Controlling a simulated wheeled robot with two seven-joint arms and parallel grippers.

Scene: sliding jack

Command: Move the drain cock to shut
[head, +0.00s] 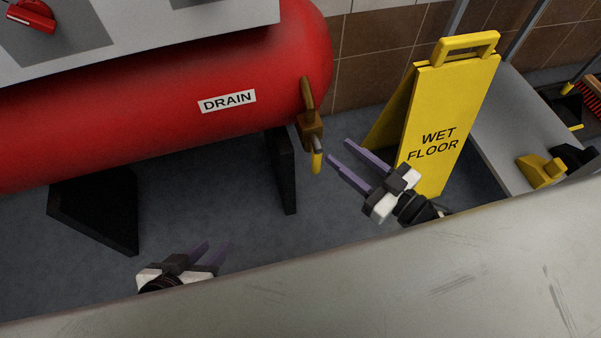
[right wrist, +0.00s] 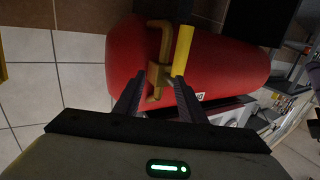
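The drain cock (head: 311,126) is a brass valve on a bent pipe at the right end of the red tank (head: 180,95). Its yellow lever (head: 317,162) hangs downward in the head view. The right wrist view shows the brass body (right wrist: 156,74) and the yellow lever (right wrist: 183,50) beyond the fingertips. My right gripper (head: 339,150) is open and empty, just right of the cock, with its fingers pointing at it. In the right wrist view its fingers (right wrist: 157,82) appear either side of the brass body; contact cannot be told. My left gripper (head: 217,245) is open and empty, low over the floor.
A yellow wet floor sign (head: 437,120) stands right behind my right gripper. Black tank legs (head: 283,170) stand below the tank, one close left of the cock. A pale surface edge (head: 400,265) crosses the foreground. Grey floor lies open between the grippers.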

